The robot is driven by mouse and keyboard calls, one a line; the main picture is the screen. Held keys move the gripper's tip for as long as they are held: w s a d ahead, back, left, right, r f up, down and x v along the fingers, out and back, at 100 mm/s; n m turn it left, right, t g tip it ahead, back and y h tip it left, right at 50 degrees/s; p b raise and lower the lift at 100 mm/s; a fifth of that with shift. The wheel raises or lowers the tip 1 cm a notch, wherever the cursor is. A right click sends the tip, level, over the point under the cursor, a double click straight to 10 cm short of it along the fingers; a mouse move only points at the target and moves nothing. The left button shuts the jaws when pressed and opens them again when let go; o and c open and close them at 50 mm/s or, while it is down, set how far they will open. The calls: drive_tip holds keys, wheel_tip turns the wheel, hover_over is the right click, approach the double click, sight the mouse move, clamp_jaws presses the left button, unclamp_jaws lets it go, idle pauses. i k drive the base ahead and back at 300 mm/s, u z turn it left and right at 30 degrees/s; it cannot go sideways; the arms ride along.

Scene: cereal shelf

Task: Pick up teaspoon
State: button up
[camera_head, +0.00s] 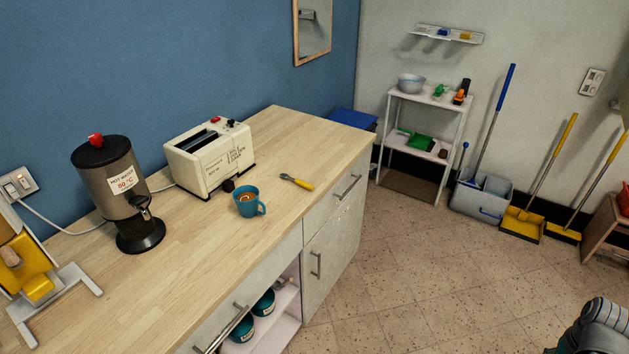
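A small utensil with a yellow handle and a short metal end, which looks like the teaspoon (299,183), lies on the wooden worktop (320,140), right of the blue mug (246,203). Its metal end points to the back left, and it is apart from the mug. The mug stands upright with a brown drink in it. Only a dark, rounded part of my arm shows at the bottom right corner, well away from the worktop. My gripper is not in view.
A cream toaster (209,159) stands behind the mug, with a hot water dispenser (117,190) to its left. The worktop right of the teaspoon is clear. The tiled floor (430,290) in front is free.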

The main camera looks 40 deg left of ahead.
sight(305, 185)
drive_tip(key=z, duration=0.1)
drive_tip(key=k, duration=0.85)
drive_tip(key=u, duration=1.55)
drive_tip(key=i, duration=0.9)
drive_tip(key=u, duration=0.05)
